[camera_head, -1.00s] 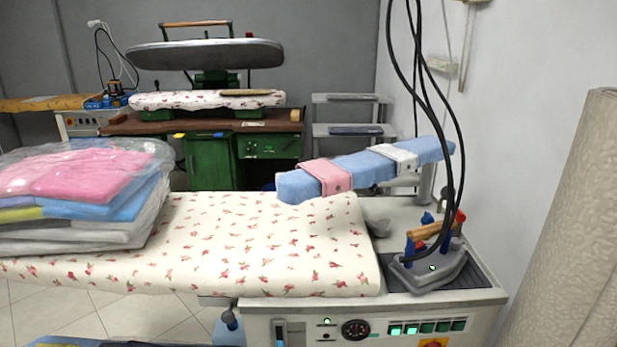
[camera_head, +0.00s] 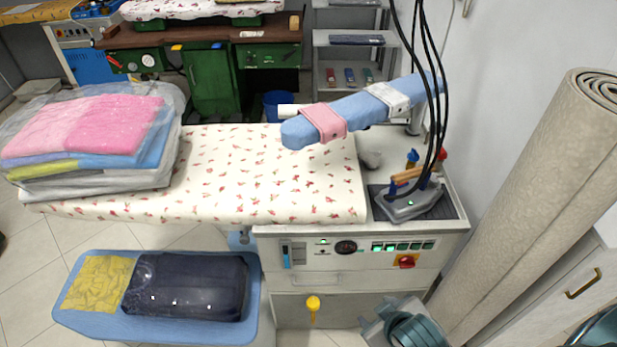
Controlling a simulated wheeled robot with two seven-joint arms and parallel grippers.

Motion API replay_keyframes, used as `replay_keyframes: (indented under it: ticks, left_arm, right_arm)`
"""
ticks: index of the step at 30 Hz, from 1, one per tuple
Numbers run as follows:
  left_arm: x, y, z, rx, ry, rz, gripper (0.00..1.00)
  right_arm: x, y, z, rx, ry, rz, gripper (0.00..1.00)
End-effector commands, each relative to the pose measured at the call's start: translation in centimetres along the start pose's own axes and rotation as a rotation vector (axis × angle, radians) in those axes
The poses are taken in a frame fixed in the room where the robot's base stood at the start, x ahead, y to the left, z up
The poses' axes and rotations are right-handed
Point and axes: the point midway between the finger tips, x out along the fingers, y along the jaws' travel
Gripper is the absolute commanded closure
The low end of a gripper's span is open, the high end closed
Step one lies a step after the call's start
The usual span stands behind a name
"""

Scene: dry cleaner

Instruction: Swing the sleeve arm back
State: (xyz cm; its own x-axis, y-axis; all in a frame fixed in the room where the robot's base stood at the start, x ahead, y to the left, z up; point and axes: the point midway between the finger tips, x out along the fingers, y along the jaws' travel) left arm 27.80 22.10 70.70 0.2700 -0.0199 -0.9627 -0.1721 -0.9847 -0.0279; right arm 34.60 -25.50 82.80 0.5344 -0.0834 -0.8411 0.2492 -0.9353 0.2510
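The sleeve arm (camera_head: 360,107) is a long, narrow blue padded board. It stands out over the floral ironing board (camera_head: 250,180) from a post near the wall, its free end pointing left over the board. A pink cuff-like band (camera_head: 324,122) wraps it near the free end and a white one (camera_head: 389,97) sits nearer the post. Black hoses hang in front of its right end. No gripper fingers show in this view, so neither gripper is seen touching the sleeve arm.
An iron (camera_head: 410,203) rests on the right end of the table, under hanging hoses. Wrapped folded clothes (camera_head: 85,140) lie at left. A blue lower shelf (camera_head: 75,318) holds dark and yellow items. A rolled carpet (camera_head: 540,190) leans at right.

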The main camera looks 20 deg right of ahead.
Motion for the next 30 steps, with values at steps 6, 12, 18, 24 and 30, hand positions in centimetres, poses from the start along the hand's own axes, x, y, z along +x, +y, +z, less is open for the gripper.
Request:
replay_keyframes:
  ticks: [6, 12, 18, 24, 30]
  left_arm:
    - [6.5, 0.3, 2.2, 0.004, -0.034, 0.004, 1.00]
    - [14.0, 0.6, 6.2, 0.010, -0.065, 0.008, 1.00]
    - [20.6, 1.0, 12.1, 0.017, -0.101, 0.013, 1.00]
    - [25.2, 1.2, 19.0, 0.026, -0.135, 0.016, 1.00]
    - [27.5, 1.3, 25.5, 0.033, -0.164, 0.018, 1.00]
  right_arm:
    - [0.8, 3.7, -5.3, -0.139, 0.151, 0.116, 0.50]
    - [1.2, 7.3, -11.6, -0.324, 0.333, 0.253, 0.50]
    - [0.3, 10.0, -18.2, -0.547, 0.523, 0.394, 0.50]
    - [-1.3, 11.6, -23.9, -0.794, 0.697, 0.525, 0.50]
    - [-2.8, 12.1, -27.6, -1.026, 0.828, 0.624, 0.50]
